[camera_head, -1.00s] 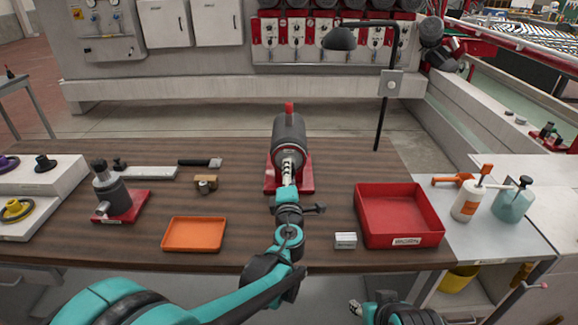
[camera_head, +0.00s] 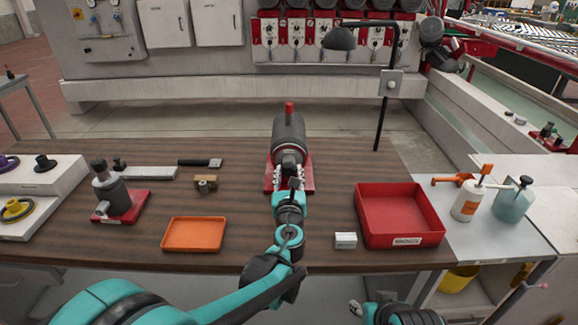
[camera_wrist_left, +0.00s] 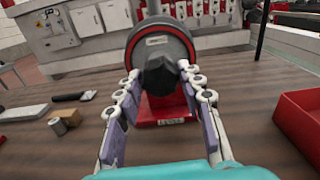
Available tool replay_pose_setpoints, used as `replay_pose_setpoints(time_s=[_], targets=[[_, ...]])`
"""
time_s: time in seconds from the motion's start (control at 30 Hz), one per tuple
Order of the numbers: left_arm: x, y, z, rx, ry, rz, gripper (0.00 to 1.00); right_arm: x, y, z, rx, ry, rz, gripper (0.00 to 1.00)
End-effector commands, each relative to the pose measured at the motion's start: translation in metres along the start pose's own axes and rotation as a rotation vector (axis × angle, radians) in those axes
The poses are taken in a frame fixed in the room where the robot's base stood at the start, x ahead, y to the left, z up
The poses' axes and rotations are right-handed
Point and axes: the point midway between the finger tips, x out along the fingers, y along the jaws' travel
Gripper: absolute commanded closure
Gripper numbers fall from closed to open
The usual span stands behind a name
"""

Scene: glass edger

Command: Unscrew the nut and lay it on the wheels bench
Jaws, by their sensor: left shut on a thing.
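The dark hex nut (camera_wrist_left: 162,76) is on the front face of the grey spindle unit (camera_head: 289,131), which stands on a red base (camera_head: 307,178) on the brown wood-topped bench (camera_head: 340,160). My left gripper (camera_head: 288,172) is at the front of this unit. In the left wrist view its two fingers (camera_wrist_left: 161,82) stand on either side of the nut, shut on it. The nut is hidden behind the gripper in the head view. My right arm shows only at the bottom edge, and its gripper's fingers (camera_head: 355,307) are too small to read.
An orange tray (camera_head: 194,234), a small white box (camera_head: 346,240) and a red bin (camera_head: 400,215) are near the front. A second grey unit on a red base (camera_head: 125,205) and stands with wheels (camera_head: 45,185) are left. A black lamp post (camera_head: 383,120) rises behind. Bare wood lies between.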

Motion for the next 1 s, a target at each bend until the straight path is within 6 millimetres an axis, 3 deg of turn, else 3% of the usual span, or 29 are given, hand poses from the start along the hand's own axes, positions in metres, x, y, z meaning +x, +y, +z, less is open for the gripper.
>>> replay_pose_setpoints(time_s=[0.5, 0.83, 0.87, 0.9, 1.0], targets=[[-0.0005, 0.0, 0.0, -0.853, 0.0, 0.0, 0.97, 0.0005, 0.0, 0.0004, 0.0, 0.0, 0.0, 0.6], [-0.0006, 0.0, 0.0001, -0.945, 0.0, 0.0, 0.97, 0.0005, 0.0, 0.0004, 0.0, 0.0, 0.0, 0.6], [-0.0006, 0.0, 0.0001, -0.945, 0.0, 0.0, 0.6, 0.0005, 0.0, 0.0004, 0.0, 0.0, 0.0, 0.6], [-0.0006, 0.0, 0.0001, -0.945, 0.0, 0.0, 0.5, 0.0005, 0.0, 0.0004, 0.0, 0.0, 0.0, 0.6], [-0.0006, 0.0, 0.0001, -0.944, 0.0, 0.0, 0.5, 0.0005, 0.0, 0.0004, 0.0, 0.0, 0.0, 0.6]])
